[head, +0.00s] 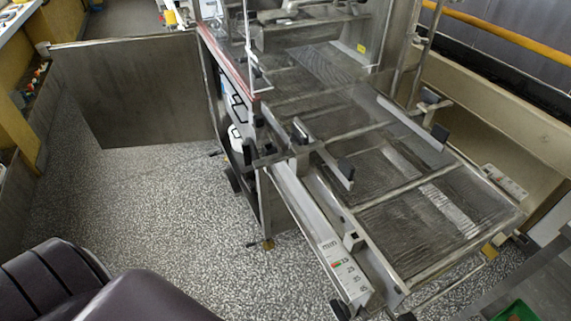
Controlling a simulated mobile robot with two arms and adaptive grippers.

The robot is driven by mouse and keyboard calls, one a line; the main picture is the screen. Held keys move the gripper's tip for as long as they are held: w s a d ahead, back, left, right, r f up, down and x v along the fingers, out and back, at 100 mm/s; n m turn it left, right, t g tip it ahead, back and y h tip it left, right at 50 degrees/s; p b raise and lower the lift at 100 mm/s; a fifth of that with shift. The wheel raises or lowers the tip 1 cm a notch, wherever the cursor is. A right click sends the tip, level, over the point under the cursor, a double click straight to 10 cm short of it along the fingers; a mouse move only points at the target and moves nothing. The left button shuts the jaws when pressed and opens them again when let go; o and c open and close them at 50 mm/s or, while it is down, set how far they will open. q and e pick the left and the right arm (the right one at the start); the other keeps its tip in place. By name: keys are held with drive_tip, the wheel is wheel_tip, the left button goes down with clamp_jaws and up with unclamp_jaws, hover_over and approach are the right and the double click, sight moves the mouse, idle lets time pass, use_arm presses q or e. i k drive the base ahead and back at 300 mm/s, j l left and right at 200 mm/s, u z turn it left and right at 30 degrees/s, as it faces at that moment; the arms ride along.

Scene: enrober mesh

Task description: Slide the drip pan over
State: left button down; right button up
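The enrober's wire mesh conveyor (425,205) runs from the upper middle toward the lower right, in a steel frame. Metal surfaces show dimly through the mesh. I cannot tell which of them, if any, is the drip pan. Neither of my grippers is in view.
A control panel (345,270) sits on the conveyor's near side rail. A grey steel panel (135,90) stands at the upper left. The speckled floor (170,210) left of the machine is clear. Part of a green container (512,312) shows at the bottom right.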

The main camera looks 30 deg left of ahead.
sight(251, 175)
drive_tip(key=i+j+z, duration=0.1)
drive_tip(key=j+z, duration=0.15)
drive_tip(key=j, duration=0.45)
drive_tip(key=j+z, duration=0.25)
drive_tip(key=j, duration=0.45)
drive_tip(key=j+z, duration=0.25)
drive_tip(key=j, duration=0.45)
drive_tip(key=k+j+z, duration=0.25)
drive_tip(key=j, duration=0.4)
drive_tip(key=i+j, duration=0.05)
drive_tip(key=i, duration=0.05)
